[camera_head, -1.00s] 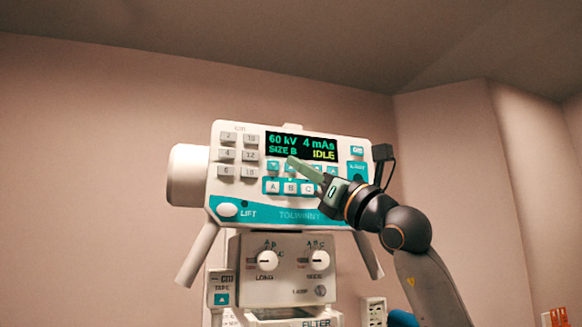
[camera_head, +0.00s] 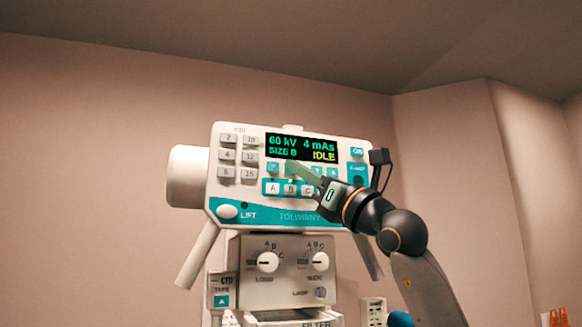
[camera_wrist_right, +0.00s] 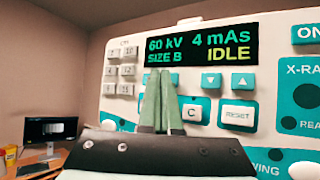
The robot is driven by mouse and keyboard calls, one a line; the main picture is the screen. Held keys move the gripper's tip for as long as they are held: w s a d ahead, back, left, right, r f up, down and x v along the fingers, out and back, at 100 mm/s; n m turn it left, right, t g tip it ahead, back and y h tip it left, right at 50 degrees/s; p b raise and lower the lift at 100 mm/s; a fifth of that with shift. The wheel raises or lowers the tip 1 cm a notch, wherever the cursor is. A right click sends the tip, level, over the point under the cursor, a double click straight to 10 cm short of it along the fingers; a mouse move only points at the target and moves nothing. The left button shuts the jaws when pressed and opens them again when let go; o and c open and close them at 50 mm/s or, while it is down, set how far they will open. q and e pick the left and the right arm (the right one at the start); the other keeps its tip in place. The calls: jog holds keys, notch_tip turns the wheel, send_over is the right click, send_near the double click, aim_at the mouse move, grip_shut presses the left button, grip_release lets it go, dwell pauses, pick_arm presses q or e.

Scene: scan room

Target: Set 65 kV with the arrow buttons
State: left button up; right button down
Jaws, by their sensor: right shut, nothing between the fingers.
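The control panel (camera_head: 232,192) of the white and teal machine faces me. Its display (camera_head: 302,148) reads 60 kV, 4 mAs, SIZE B and IDLE; the right wrist view shows the same display (camera_wrist_right: 202,46). One arrow button (camera_head: 272,168) shows below the display's left side. Two more arrow buttons (camera_wrist_right: 223,82) show right of the fingers in the wrist view. My right gripper (camera_head: 293,167) is shut and empty, its fingertips at the arrow row just under the display, hiding a button there. I cannot tell whether the tips touch it. My left gripper is not in view.
Number keys (camera_head: 238,156) sit left of the display, and lettered keys (camera_head: 273,188) sit below the arrow row. Two knobs (camera_head: 267,262) are on the lower box. A black part on a cable (camera_head: 380,157) sticks out at the panel's right.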

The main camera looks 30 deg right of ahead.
jog(key=shift+w+d, duration=0.1)
jog(key=shift+w, duration=0.35)
dwell(0.7)
jog(key=shift+s, duration=0.15)
jog(key=shift+s+a+b, duration=0.2)
jog(key=shift+s+b, duration=0.15)
jog(key=shift+s, duration=0.3)
jog(key=s+b, duration=0.1)
jog(key=s, duration=0.1)
jog(key=s+a+b, duration=0.1)
jog(key=s, duration=0.2)
jog(key=shift+a+b, duration=0.1)
jog(key=shift+b, duration=0.2)
jog(key=shift+w, duration=0.1)
dwell(0.7)
